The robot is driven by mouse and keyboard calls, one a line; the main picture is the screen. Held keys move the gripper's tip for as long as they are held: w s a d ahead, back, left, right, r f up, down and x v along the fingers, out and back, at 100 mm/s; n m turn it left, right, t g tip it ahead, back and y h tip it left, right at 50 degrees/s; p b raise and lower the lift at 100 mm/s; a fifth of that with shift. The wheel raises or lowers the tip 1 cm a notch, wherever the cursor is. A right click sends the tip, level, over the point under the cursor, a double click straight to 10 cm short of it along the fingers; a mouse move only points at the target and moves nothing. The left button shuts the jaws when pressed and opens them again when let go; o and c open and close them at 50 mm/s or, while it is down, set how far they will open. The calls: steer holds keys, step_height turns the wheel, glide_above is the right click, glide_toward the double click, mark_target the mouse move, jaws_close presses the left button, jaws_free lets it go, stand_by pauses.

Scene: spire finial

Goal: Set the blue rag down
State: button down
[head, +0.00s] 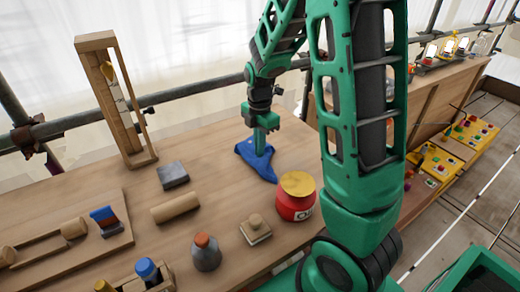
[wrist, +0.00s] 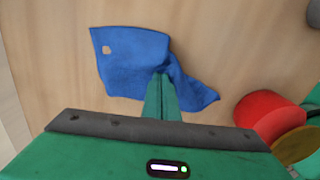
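The blue rag (head: 257,162) is at the wooden bench top, near its back edge and behind the red pot. It also shows in the wrist view (wrist: 130,62), spread out unevenly, with a small pale patch near its upper left corner. My gripper (head: 265,146) points down at the rag from above. In the wrist view its fingers (wrist: 162,88) are together, with the cloth bunched up at their tips. The rag looks flat or nearly flat on the wood; I cannot tell whether all of it touches.
The red pot with a yellow lid (head: 296,197) stands close in front of the rag. A tall wooden frame (head: 115,100) stands at back left.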

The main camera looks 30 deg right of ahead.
step_height(320, 180, up, 9)
stand_by(0.3)
steer(key=shift+f, duration=0.1)
steer(key=s+d+r+m, duration=0.1)
steer(key=s+d+m, duration=0.1)
steer(key=s+m, duration=1)
steer(key=s+d+r+m, duration=0.1)
steer(key=s+d+m, duration=0.1)
steer(key=s+m, duration=1.1)
steer(key=shift+s+d+m, duration=0.2)
steer(key=shift+s+m, duration=0.1)
steer(key=shift+s, duration=0.6)
steer(key=shift+w+f, duration=0.3)
steer(key=shift+w, duration=0.35)
